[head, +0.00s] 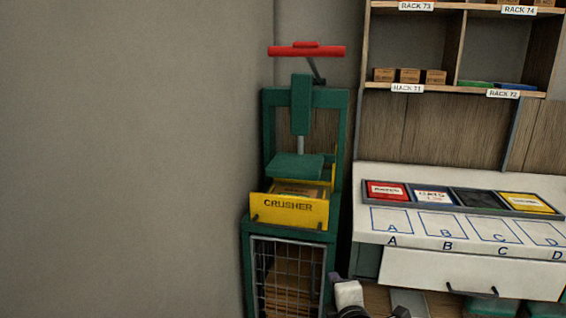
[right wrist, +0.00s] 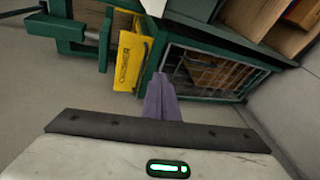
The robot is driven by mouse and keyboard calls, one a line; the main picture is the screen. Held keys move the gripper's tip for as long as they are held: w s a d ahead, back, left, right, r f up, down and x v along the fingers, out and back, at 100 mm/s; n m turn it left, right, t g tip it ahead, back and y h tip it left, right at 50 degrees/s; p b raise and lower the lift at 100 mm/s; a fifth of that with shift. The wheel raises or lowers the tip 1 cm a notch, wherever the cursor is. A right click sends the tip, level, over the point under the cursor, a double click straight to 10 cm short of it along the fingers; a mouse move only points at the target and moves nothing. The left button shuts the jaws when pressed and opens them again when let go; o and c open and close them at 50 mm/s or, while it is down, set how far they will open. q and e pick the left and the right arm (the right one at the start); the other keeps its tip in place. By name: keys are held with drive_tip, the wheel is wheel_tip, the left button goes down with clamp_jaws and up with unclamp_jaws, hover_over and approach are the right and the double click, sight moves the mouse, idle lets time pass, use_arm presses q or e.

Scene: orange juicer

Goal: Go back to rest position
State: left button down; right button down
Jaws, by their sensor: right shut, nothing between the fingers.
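My right gripper (right wrist: 160,92) is shut and empty; its purple-grey fingers are together in the right wrist view. In the head view, part of my right arm and gripper (head: 348,296) shows at the bottom edge, in front of the crusher's lower right side. The green crusher (head: 301,112) with its red handle (head: 307,50) stands against the wall. Its yellow front tray (head: 288,211) has brown material in it. The tray also shows in the right wrist view (right wrist: 130,62), beyond the fingers and apart from them. My left gripper is not in view.
A mesh cage (head: 287,275) with brown boards sits under the crusher. To the right is a white table (head: 395,227) marked A to D, with a row of coloured bins (head: 385,191) and a drawer (head: 470,273). Shelves (head: 450,92) hang above. Bare wall fills the left.

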drive_tip(key=s+d+f+m+g+y, duration=0.1)
drive_tip(key=s+d+f+m+g, duration=0.15)
drive_tip(key=s+f+m, duration=0.9)
drive_tip(key=s+f+m+g, duration=0.1)
drive_tip(key=s+f, duration=0.3)
drive_tip(key=s, duration=0.4)
drive_tip(key=s+d+f+m+g, duration=0.1)
drive_tip(key=s+f+m, duration=0.2)
drive_tip(key=s, duration=0.5)
drive_tip(key=s+d+f+m+g, duration=0.1)
drive_tip(key=s+f+m, duration=0.1)
drive_tip(key=s+f, duration=0.4)
drive_tip(key=shift+s+y, duration=0.4)
drive_tip(key=shift+s, duration=0.75)
drive_tip(key=c, duration=2.5)
unclamp_jaws()
drive_tip(key=shift+d+g, duration=0.1)
drive_tip(key=shift+g, duration=0.15)
